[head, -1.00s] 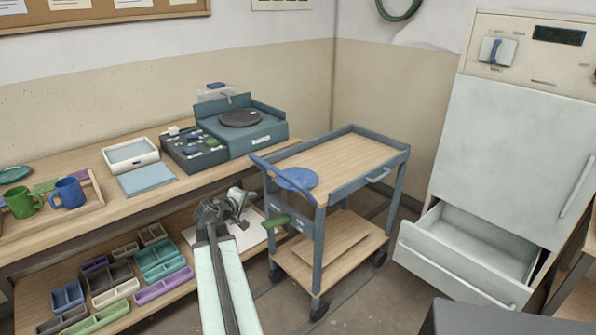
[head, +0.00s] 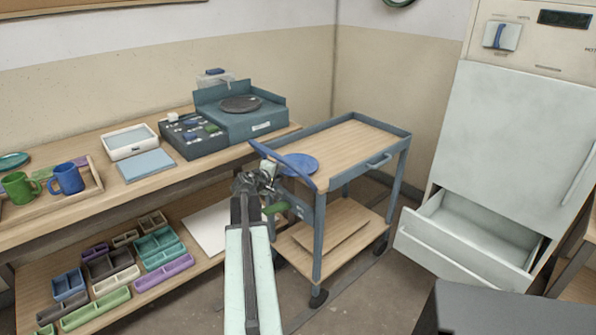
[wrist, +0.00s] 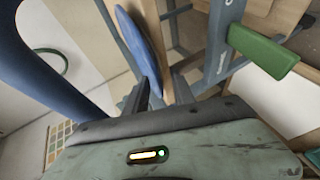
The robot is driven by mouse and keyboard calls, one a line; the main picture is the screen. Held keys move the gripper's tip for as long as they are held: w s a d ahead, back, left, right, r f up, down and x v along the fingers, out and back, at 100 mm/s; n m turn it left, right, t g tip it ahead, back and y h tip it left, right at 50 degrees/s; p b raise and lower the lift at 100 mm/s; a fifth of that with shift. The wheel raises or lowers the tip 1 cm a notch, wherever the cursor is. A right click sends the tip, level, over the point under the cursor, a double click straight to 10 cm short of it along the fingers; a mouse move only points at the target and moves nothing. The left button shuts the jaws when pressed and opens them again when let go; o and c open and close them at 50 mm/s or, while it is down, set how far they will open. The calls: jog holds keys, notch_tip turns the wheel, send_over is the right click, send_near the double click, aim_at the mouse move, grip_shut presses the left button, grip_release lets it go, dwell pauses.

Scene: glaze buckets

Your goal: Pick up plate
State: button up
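A flat blue plate (head: 299,164) lies on the near left end of the cart's wooden top, close to the blue handle. A teal plate (head: 13,161) lies at the far left of the bench.
The cart (head: 350,145) has a raised blue-grey rim, a curved blue handle (head: 283,166) close to my gripper and a green lever (head: 275,207) below. Mugs stand on the bench at left. A drawer (head: 465,240) stands open at right.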

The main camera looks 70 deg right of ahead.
grip_shut()
dwell(1.4)
